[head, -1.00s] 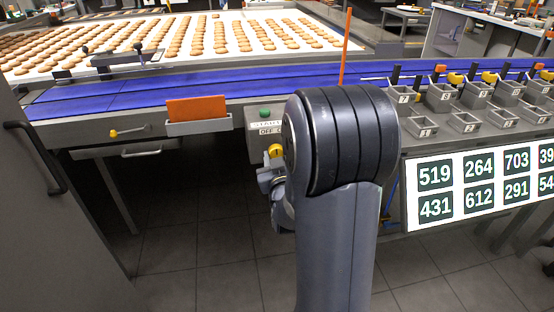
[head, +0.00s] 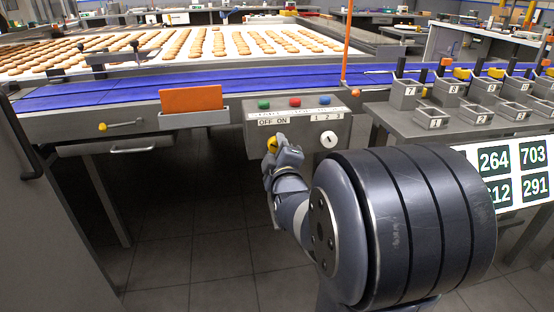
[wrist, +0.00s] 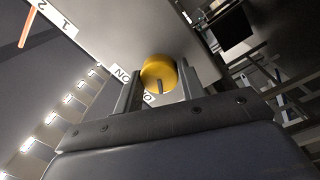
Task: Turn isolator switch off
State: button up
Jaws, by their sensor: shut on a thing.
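The isolator switch is a yellow round knob on the front of a grey control box (head: 340,115), under an "OFF ON" label (head: 273,121). In the wrist view the yellow knob (wrist: 158,72) sits between the two fingers of my gripper (wrist: 160,84), with a dark mark on its face. My gripper is shut on it. In the head view the knob (head: 272,143) is partly covered by my gripper (head: 276,150). The exact angle of the knob is hard to tell.
The box carries a green button (head: 264,104), a red button (head: 295,102), a blue button (head: 325,100) and a white dial (head: 328,139). An orange card (head: 191,99) stands in a holder to the left. Small grey bins (head: 431,117) stand on the right.

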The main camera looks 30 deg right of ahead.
jog(key=shift+n+y+b, duration=0.3)
jog(key=shift+n+b, duration=2.35)
jog(key=shift+n, duration=0.75)
jog(key=o, duration=1)
jog(key=shift+p+v, duration=1.05)
jog(key=shift+v, duration=4.35)
